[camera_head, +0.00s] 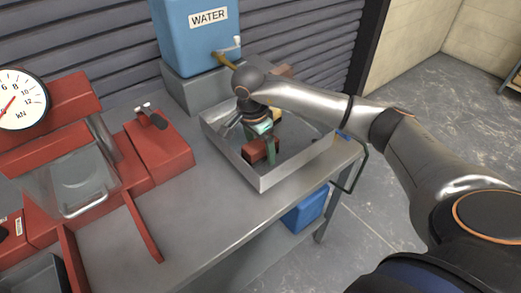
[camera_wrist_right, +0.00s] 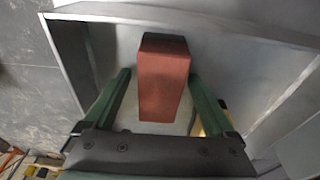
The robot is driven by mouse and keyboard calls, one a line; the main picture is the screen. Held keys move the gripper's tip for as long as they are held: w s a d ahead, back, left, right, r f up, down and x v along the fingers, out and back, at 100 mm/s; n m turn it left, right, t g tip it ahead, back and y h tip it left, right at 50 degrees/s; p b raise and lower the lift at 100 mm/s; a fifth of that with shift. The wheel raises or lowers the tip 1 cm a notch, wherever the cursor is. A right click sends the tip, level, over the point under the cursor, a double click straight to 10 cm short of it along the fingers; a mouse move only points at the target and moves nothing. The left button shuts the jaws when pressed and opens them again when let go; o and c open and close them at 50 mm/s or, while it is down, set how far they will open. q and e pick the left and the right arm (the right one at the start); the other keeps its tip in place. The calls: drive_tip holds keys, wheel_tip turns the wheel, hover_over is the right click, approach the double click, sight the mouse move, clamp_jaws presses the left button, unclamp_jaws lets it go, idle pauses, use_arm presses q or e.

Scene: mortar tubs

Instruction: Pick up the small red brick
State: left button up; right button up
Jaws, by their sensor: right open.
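The small red brick (camera_head: 257,150) sits in the shallow grey metal tray (camera_head: 297,168) on the bench. It also shows in the right wrist view (camera_wrist_right: 163,80), upright in the picture between two green fingers. My right gripper (camera_head: 262,153) points down into the tray at the brick. In the right wrist view my right gripper (camera_wrist_right: 160,76) is open, with a finger on each side of the brick and a gap showing on both sides. Part of the brick is hidden behind a finger in the head view. My left gripper is not in view.
A blue water container (camera_head: 200,35) with a tap stands behind the tray. A red press with a dial gauge (camera_head: 20,100) and a red box (camera_head: 160,145) are at the left. The tray's walls surround the gripper closely. The bench front (camera_head: 200,215) is clear.

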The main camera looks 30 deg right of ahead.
drive_tip(key=shift+c, duration=0.3)
clamp_jaws()
idle(0.3)
